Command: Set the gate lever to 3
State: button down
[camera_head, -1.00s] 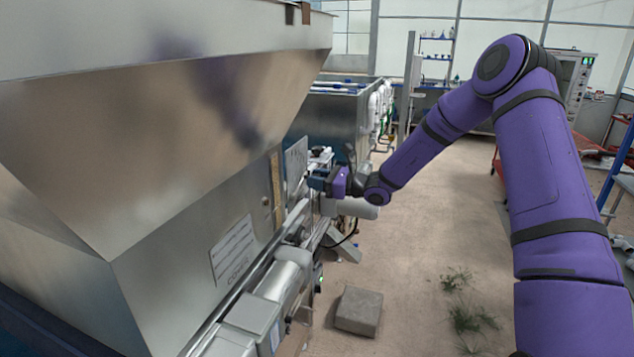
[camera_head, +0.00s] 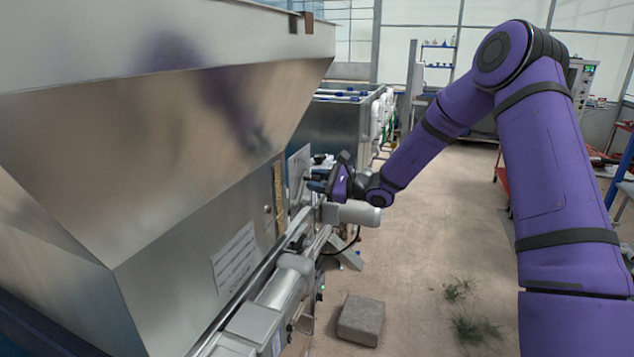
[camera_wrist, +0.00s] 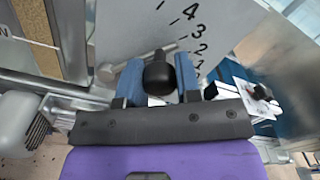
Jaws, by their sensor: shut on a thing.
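The gate lever's black knob (camera_wrist: 158,74) sits between the blue fingers of my gripper (camera_wrist: 158,62) in the wrist view, and the gripper is shut on it. A grey bar (camera_wrist: 140,58) lies behind the knob against a pale scale plate (camera_wrist: 120,22) marked with ticks and the numbers 1 to 4. The bar's right end is near the marks by 2 and 3; I cannot tell exactly which tick it meets. In the head view my gripper (camera_head: 320,182) is beside the scale plate (camera_head: 298,172), and the knob is hidden.
A large metal hopper (camera_head: 190,110) fills the left side. A grey cylinder (camera_head: 352,214) sticks out just below my gripper. A concrete block (camera_head: 360,320) lies on the floor. The floor to the right of the machine is mostly open, with some weeds.

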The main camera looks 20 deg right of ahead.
jog(key=c, duration=0.8)
grip_release()
jog(key=v, duration=1.1)
jog(key=shift+w, duration=0.1)
